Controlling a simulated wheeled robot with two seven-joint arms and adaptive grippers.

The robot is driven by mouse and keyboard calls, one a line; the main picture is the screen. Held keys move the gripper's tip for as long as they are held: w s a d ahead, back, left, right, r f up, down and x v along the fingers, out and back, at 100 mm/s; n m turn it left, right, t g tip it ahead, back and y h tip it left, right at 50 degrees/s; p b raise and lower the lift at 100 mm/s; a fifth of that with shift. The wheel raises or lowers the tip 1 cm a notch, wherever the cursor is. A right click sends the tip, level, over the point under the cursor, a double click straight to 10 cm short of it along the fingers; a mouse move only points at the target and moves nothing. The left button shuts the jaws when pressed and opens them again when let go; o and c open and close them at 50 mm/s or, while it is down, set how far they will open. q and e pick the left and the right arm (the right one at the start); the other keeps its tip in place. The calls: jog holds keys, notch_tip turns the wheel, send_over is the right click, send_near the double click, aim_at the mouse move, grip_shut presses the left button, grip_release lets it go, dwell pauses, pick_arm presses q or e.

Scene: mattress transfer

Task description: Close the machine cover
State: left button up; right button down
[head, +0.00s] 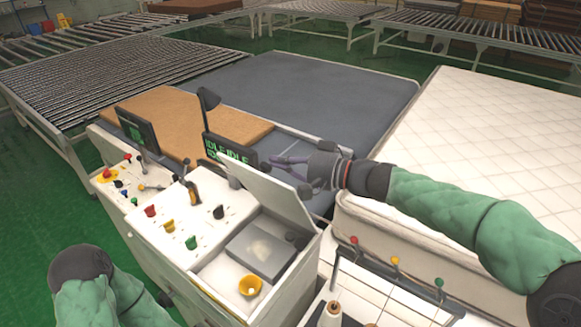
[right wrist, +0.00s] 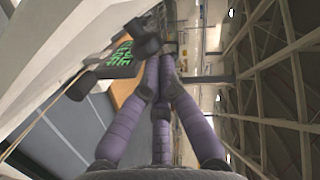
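The machine cover (head: 268,190) is a pale flat panel, raised and tilted up over an open compartment in the white machine (head: 170,235). Its pale surface also appears to show along the upper left of the right wrist view (right wrist: 50,45). My right gripper (head: 272,164) has purple fingers and is just behind the raised panel, pointing left. Whether it touches the panel is unclear. In the right wrist view its fingers (right wrist: 162,70) run close together towards their tips; nothing is clearly held between them. My left gripper is out of view; only part of that arm shows at lower left.
Screens with green text (head: 228,150) stand behind the panel. Coloured knobs (head: 190,242) and a yellow cup (head: 250,285) are on the machine. A white mattress (head: 480,140) lies at right. Thread spools (head: 331,314) stand at front. Roller conveyors (head: 100,80) are behind.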

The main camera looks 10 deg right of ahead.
jog(key=s+a+f+n+t+h+b, duration=0.1)
jog(key=s+a+f+n+b, duration=0.5)
jog(key=f+b, duration=0.3)
jog(key=s+a+f+n+t+h+b, duration=0.1)
jog(key=s+a+f+n+h+b, duration=0.1)
jog(key=s+a+f+n+b, duration=0.5)
jog(key=shift+s+a+f+b, duration=0.75)
jog(key=shift+f+b, duration=0.8)
jog(key=shift+f, duration=0.85)
jog(key=shift+w+h, duration=0.1)
jog(key=shift+h, duration=0.2)
